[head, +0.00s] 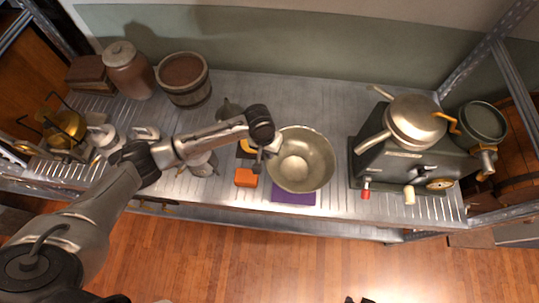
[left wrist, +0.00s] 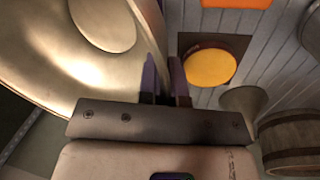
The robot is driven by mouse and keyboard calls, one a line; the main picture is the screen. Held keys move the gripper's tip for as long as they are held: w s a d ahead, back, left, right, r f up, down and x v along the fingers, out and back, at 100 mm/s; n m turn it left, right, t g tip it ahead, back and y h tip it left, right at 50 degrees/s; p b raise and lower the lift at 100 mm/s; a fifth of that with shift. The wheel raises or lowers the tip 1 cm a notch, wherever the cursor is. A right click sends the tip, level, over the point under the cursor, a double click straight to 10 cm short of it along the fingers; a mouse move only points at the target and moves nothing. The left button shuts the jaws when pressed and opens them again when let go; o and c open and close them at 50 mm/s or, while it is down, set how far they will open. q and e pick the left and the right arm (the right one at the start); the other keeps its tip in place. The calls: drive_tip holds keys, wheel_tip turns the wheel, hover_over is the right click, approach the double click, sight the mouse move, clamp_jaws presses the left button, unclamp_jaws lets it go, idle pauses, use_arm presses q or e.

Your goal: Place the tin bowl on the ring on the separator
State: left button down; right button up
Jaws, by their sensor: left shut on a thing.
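The tin bowl (head: 318,172) is a wide, pale metal bowl, open side up, near the middle of the shelf top. My left gripper (head: 274,147) is at its left rim and shut on it. In the left wrist view the bowl (left wrist: 60,50) fills the left side, and my gripper fingers (left wrist: 164,80) are at its edge. I cannot tell whether the bowl is lifted. The separator (head: 400,165) is a grey-green machine at the right, with spouted metal ware (head: 415,118) on top. I cannot make out its ring clearly. Dark tips at the bottom edge may be my right gripper (head: 360,300).
A purple mat (head: 294,196) shows under the bowl. An orange block (head: 246,178) lies left of it. A dark green round vessel (head: 482,122) is at the far right. A wooden tub (head: 184,80) and a brown jar (head: 128,70) stand at back left. The back middle is clear.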

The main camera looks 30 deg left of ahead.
use_arm(q)
drive_tip(key=shift+r, duration=1.6)
drive_tip(key=shift+s+a, duration=0.1)
drive_tip(key=shift+s, duration=0.1)
drive_tip(key=s+d+r+m, duration=0.1)
drive_tip(key=s+d+r, duration=0.2)
drive_tip(key=s+r, duration=0.45)
drive_tip(key=w+a+r, duration=0.2)
drive_tip(key=w+r, duration=0.1)
drive_tip(key=r, duration=0.5)
drive_tip(key=w+a+r, duration=0.1)
drive_tip(key=w+r, duration=0.3)
drive_tip(key=r, duration=0.4)
drive_tip(key=s+r+m+p, duration=0.1)
drive_tip(key=r+m+p, duration=0.2)
drive_tip(key=r+p, duration=0.8)
drive_tip(key=s+r+m+g+p, duration=0.1)
drive_tip(key=s+r+m+p, duration=0.1)
drive_tip(key=r+p, duration=0.9)
drive_tip(key=m+p, duration=0.1)
drive_tip(key=p, duration=0.7)
drive_tip(key=shift+s+a, duration=0.15)
drive_tip(key=shift+s, duration=0.1)
drive_tip(key=shift+f, duration=0.15)
